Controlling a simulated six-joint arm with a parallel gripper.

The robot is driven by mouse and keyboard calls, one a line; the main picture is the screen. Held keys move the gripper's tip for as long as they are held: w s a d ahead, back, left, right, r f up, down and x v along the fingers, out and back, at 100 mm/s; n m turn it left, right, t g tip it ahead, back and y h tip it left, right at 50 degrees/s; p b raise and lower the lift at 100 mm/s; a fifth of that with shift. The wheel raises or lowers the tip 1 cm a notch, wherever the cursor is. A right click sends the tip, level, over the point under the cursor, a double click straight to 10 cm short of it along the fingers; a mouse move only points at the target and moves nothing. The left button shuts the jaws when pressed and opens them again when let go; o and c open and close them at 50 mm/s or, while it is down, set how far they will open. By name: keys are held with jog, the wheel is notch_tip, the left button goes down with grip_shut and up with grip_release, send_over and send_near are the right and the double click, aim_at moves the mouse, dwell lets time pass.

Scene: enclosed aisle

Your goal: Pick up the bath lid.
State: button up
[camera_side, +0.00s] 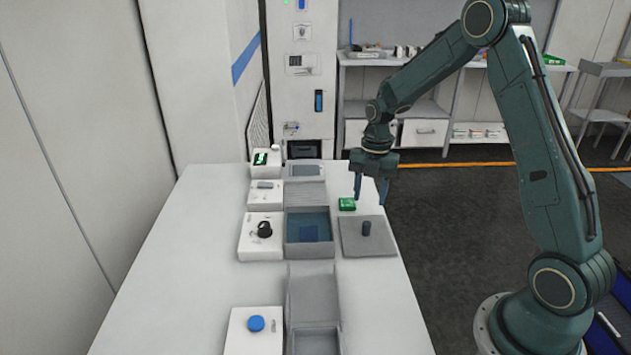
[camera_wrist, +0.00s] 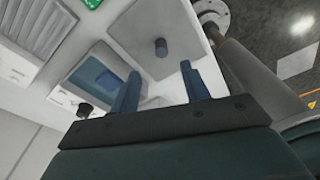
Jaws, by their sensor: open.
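The bath lid (camera_side: 352,242) is a flat grey square plate with a dark upright cylindrical knob (camera_side: 367,229). It lies on the white table, just right of the open bath (camera_side: 289,240), which has blue inside. In the wrist view the lid (camera_wrist: 135,30) and its knob (camera_wrist: 161,47) show beyond my fingers, with the bath (camera_wrist: 98,48) to the left. My gripper (camera_side: 371,199) is open and empty, fingers pointing down, above and behind the lid in the side view. In the wrist view the knob appears between the fingertips of my gripper (camera_wrist: 160,70), apart from them.
A small green item (camera_side: 347,204) lies just behind the lid, near my fingers. White blocks holding a black round part (camera_side: 264,229) and a blue cap (camera_side: 256,323) stand left of the grey trays. The table's left side (camera_side: 170,270) is clear.

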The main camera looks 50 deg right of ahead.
aim_at(367, 223)
jog(key=shift+s+a+f, duration=0.1)
jog(key=shift+a+f, duration=0.05)
jog(key=shift+f, duration=0.85)
jog(key=shift+a+f, duration=0.1)
jog(key=shift+f, duration=0.9)
jog(key=shift+s+a+f, duration=0.15)
jog(key=shift+f, duration=1.15)
jog(key=shift+s+a+f, duration=0.1)
jog(key=shift+a+f, duration=0.05)
jog(key=shift+f, duration=1.1)
grip_shut()
jog(key=shift+r, duration=0.1)
notch_tip(367, 223, up, 20)
